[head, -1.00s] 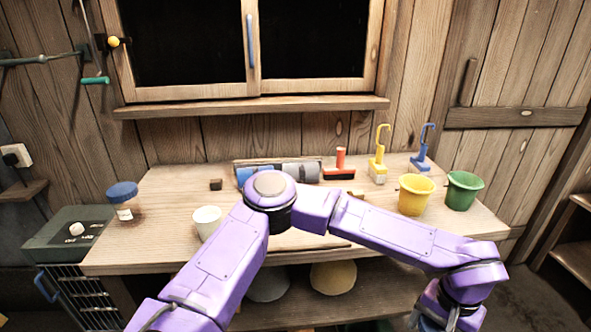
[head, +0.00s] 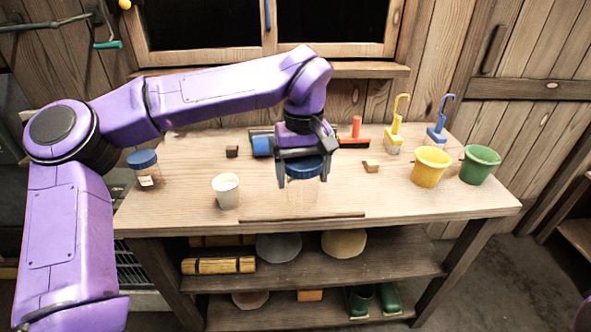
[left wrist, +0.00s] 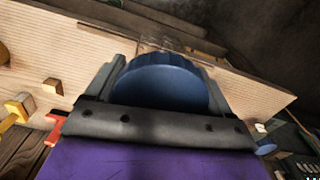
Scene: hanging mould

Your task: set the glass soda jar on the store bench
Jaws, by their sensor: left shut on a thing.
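My left gripper (head: 305,170) is shut on a clear jar with a blue lid, the glass soda jar (head: 303,197). It grips the jar at the lid from above, over the front middle of the store bench (head: 400,205). The jar looks upright; its see-through body is faint, and I cannot tell whether its base touches the bench top. My right gripper is not in view.
A second blue-lidded jar (head: 146,172) with a label stands at the bench's left. A white cup (head: 226,191) is left of the held jar. A yellow bucket (head: 430,168) and green bucket (head: 480,166) stand right. A small wooden block (head: 371,167) is nearer; bare wood lies between.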

